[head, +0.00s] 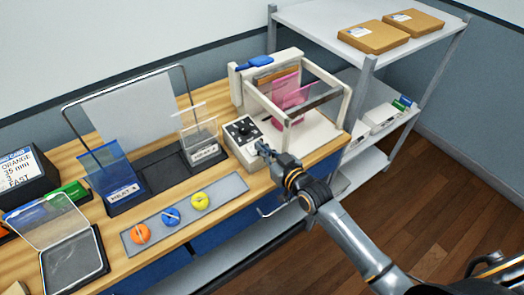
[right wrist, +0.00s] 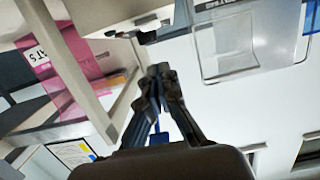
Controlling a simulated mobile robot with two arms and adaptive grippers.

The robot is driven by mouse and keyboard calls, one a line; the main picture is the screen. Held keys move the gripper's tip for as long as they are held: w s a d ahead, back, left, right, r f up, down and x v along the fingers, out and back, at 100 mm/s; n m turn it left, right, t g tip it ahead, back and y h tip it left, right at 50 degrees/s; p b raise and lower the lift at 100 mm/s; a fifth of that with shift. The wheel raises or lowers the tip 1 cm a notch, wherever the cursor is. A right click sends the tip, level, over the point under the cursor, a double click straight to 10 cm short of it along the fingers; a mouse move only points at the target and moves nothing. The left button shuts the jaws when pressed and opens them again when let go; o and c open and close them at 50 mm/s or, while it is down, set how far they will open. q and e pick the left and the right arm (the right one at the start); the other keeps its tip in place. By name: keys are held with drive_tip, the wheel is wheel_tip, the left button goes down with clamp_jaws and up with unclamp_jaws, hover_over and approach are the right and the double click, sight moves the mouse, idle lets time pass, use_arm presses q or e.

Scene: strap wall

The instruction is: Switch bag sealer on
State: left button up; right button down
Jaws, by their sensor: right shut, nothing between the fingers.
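The bag sealer (head: 297,97) is a white frame machine with a clear guard and a pink bag inside, at the back right of the wooden bench. Its control box (head: 243,145) at the front left has a black panel with a dial and small markings. My right gripper (head: 263,148) is shut and empty at the right front edge of this box; I cannot tell whether it touches. In the right wrist view the closed fingertips (right wrist: 160,72) show in the middle, with a pink bag (right wrist: 68,62) to their left. My left gripper is not in view.
Clear and blue holders (head: 112,182) stand left of the sealer. A grey mat (head: 185,213) holds orange, blue and yellow round items. A clear-lidded tray (head: 70,262) is at the lower left. A white shelf (head: 318,22) with brown parcels stands at the back right.

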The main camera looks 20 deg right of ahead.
use_arm(q)
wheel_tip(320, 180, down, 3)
drive_tip(key=b, duration=0.2)
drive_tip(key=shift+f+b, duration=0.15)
drive_tip(key=shift+b, duration=0.15)
use_arm(e)
drive_tip(key=f+v, duration=0.1)
drive_tip(key=v, duration=0.8)
drive_tip(key=shift+s+d+f, duration=0.15)
drive_tip(key=shift+s+f, duration=0.25)
drive_tip(key=shift+f, duration=0.15)
